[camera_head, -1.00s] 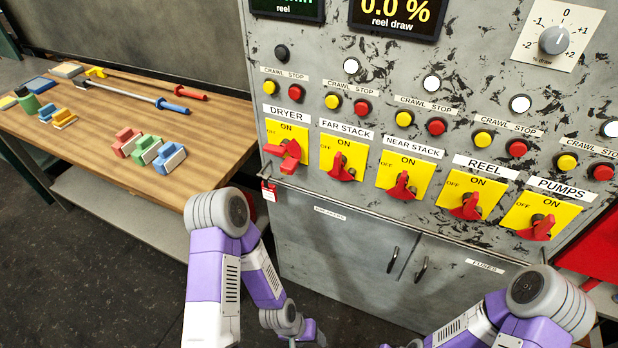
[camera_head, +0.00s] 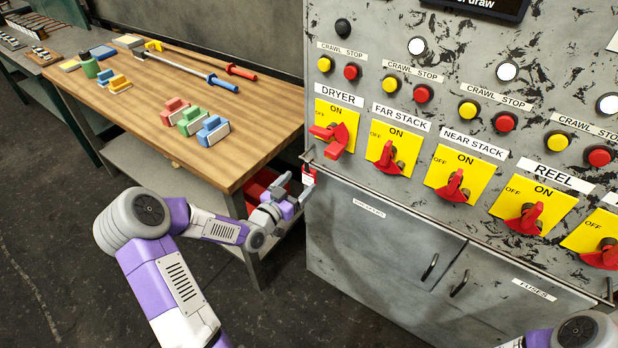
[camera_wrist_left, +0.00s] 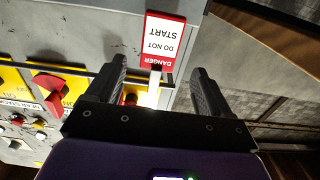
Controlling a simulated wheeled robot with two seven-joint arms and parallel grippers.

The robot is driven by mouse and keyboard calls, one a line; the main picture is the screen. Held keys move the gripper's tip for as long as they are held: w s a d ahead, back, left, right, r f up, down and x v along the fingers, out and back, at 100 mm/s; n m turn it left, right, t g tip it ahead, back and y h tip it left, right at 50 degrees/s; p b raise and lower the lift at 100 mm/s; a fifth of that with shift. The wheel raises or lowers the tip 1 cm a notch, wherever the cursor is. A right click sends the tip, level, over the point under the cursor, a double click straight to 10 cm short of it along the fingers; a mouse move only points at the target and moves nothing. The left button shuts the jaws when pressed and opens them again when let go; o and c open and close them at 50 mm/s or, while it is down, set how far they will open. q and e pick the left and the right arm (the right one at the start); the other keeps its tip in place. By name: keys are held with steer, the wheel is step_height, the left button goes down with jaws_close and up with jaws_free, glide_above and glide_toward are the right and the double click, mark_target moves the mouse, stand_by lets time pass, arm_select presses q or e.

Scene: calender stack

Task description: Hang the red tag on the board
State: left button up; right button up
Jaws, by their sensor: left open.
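The red tag (camera_head: 309,176), with a white "DANGER DO NOT START" label, hangs at the left edge of the grey switch board (camera_head: 345,185), below the DRYER switch (camera_head: 331,139). In the left wrist view the tag (camera_wrist_left: 161,42) appears upside down. My left gripper (camera_head: 292,190) is open beside the tag at the cabinet's left edge. In the left wrist view its two fingers (camera_wrist_left: 158,70) stand apart, with the tag just beyond their tips and a pale strip between them. Whether they touch the tag is unclear. My right gripper is not in view; only part of that arm shows.
A wooden table (camera_head: 215,165) stands left of the board, its corner close to my left arm. It holds coloured blocks (camera_head: 190,120) and long-handled tools (camera_head: 190,70). A red object (camera_head: 257,192) is under the table. Several red switches line the board.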

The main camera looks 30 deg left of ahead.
mark_target(308, 175)
arm_select(q)
steer(key=w, duration=0.1)
steer(key=w+b, duration=0.1)
steer(key=w, duration=0.2)
steer(key=shift+w+d+f, duration=0.25)
steer(key=shift+w+d, duration=0.05)
steer(key=shift+w, duration=0.1)
steer(key=shift+w+b, duration=0.3)
steer(key=shift+w, duration=0.3)
steer(key=shift+r, duration=0.1)
steer(key=c, duration=1)
steer(key=shift+c, duration=0.2)
